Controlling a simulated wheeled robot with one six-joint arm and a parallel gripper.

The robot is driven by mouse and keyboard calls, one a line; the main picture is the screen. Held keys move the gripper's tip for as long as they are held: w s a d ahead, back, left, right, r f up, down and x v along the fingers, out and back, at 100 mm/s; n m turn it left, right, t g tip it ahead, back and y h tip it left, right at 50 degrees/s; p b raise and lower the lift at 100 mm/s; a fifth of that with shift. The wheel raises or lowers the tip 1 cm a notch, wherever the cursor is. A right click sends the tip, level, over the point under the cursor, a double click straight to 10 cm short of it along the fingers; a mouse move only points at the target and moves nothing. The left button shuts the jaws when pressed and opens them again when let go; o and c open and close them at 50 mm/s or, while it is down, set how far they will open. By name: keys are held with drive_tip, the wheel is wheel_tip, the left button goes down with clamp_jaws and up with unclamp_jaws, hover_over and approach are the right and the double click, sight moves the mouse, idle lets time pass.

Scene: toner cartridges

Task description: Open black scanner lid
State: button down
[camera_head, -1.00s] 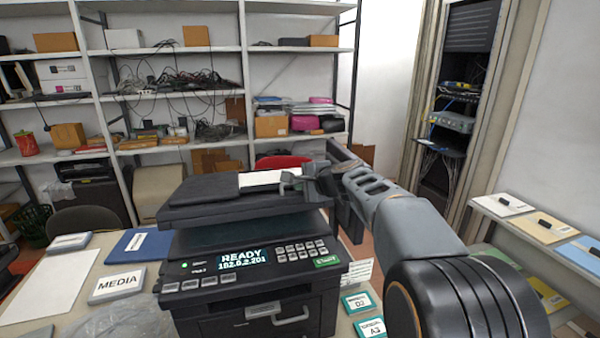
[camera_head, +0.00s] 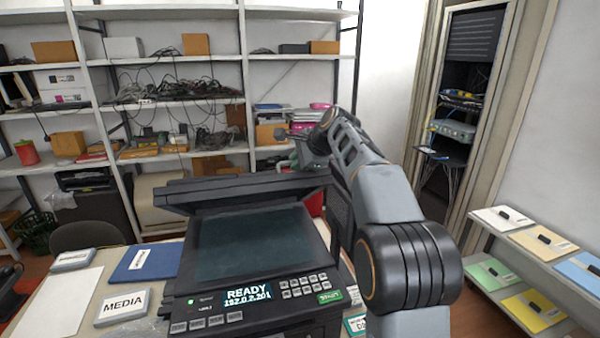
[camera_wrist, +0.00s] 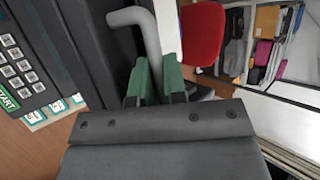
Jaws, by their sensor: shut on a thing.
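The black scanner lid (camera_head: 245,190) stands raised at the back of the machine, its edge turned toward the head camera. The dark scanner glass (camera_head: 250,245) below it is uncovered. My gripper (camera_head: 298,154) is at the lid's right end, partly hidden by my wrist. In the wrist view, my green fingers (camera_wrist: 156,72) are shut on a grey bent handle (camera_wrist: 148,32). The handle's join to the lid is hard to make out. The control panel (camera_head: 260,298) reads READY at the front.
A MEDIA box (camera_head: 122,307) and a blue folder (camera_head: 145,257) lie left of the scanner. Shelves (camera_head: 180,105) stand behind. A red chair (camera_wrist: 202,32) is close to my gripper in the wrist view. A low shelf with coloured folders (camera_head: 490,272) is at the right.

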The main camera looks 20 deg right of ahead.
drive_tip(key=shift+w+r, duration=1.05)
drive_tip(key=shift+r, duration=0.05)
drive_tip(key=c, duration=1.5)
unclamp_jaws()
drive_tip(key=shift+w, duration=0.1)
drive_tip(key=shift+o, duration=0.2)
drive_tip(key=v, duration=1.3)
drive_tip(key=shift+s+d+r, duration=0.15)
drive_tip(key=shift+s+r, duration=0.05)
drive_tip(key=shift+s, duration=0.1)
drive_tip(key=shift+c, duration=0.4)
